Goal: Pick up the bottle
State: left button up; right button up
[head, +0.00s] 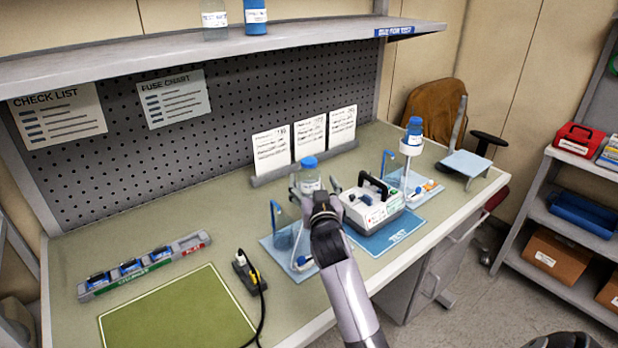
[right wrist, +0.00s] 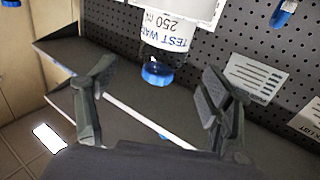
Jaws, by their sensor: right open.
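A clear bottle with a blue cap (head: 309,172) stands upright behind my right gripper in the head view. In the right wrist view the bottle (right wrist: 166,45) appears upside down, with a white label reading "TEST WAT… 250 m…" and its blue cap below. My right gripper (head: 316,186) is open, its fingers spread to either side of the bottle's lower part in the head view. In the right wrist view the open fingers (right wrist: 158,95) frame the bottle with no visible contact. The bottle's base is hidden by the gripper in the head view. My left gripper is not in view.
Upright cards (head: 311,137) stand behind. Another blue bottle (head: 414,130) is further right. A shelf (head: 180,50) overhangs the bench.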

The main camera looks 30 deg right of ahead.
aim_at(309, 171)
jog(key=shift+w+d, duration=0.25)
jog(key=shift+w, duration=0.3)
jog(key=shift+w+r, duration=0.1)
jog(key=shift+w, duration=0.05)
jog(key=shift+w+d+p, duration=0.2)
jog(key=shift+w+p, duration=0.15)
jog(key=p+x, duration=0.1)
jog(key=x, duration=0.2)
jog(key=shift+w, duration=0.15)
jog(key=shift+w+d, duration=0.2)
jog(key=shift+w, duration=0.25)
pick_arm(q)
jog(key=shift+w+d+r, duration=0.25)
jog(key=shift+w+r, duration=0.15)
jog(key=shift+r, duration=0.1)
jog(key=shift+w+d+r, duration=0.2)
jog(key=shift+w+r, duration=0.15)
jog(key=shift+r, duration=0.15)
pick_arm(e)
jog(key=shift+c, duration=0.3)
jog(key=c, duration=0.5)
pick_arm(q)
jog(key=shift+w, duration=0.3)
pick_arm(e)
jog(key=c, duration=0.5)
